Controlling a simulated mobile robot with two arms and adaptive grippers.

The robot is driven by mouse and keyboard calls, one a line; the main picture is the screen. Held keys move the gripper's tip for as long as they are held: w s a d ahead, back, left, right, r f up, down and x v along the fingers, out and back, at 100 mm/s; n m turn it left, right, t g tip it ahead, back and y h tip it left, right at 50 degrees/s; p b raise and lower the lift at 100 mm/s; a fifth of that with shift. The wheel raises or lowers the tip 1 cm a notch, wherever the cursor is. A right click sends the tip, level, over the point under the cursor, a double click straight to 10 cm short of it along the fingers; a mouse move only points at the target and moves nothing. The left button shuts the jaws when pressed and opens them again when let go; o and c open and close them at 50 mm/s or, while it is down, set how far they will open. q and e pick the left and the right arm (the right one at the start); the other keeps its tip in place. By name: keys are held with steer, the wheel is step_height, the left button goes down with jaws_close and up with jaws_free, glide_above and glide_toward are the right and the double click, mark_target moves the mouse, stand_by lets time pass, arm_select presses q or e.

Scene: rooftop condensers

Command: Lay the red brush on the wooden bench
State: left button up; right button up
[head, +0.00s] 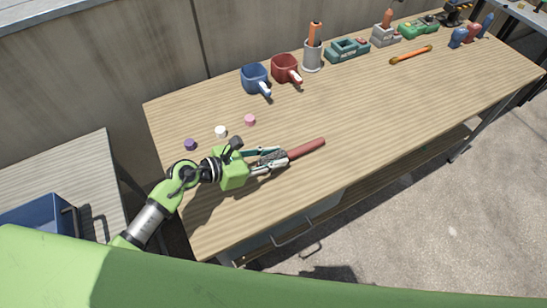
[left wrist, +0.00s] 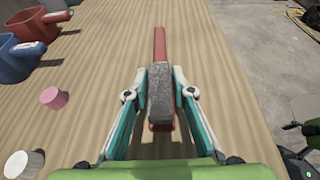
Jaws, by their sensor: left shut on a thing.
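The red brush (head: 307,149) has a long red handle and a grey bristle block; it also shows in the left wrist view (left wrist: 160,47). My left gripper (head: 274,160) is shut on the brush at its grey block, and in the left wrist view its fingers (left wrist: 161,92) press the block from both sides. The handle points away from the gripper. The brush is low over the wooden bench (head: 385,120); I cannot tell whether it touches the top.
Purple (head: 190,144), white (head: 221,131) and pink (head: 250,120) small pieces lie left of the brush. An orange-handled tool (head: 411,55) lies right. The bench's middle is clear.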

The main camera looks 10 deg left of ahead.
arm_select(q)
steer(key=shift+f, duration=0.4)
arm_select(e)
steer(key=shift+a, duration=0.1)
arm_select(q)
steer(key=shift+f, duration=0.1)
steer(key=o, duration=1.1)
steer(key=shift+o, duration=0.2)
arm_select(e)
steer(key=shift+a+f, duration=0.15)
steer(key=shift+a, duration=0.15)
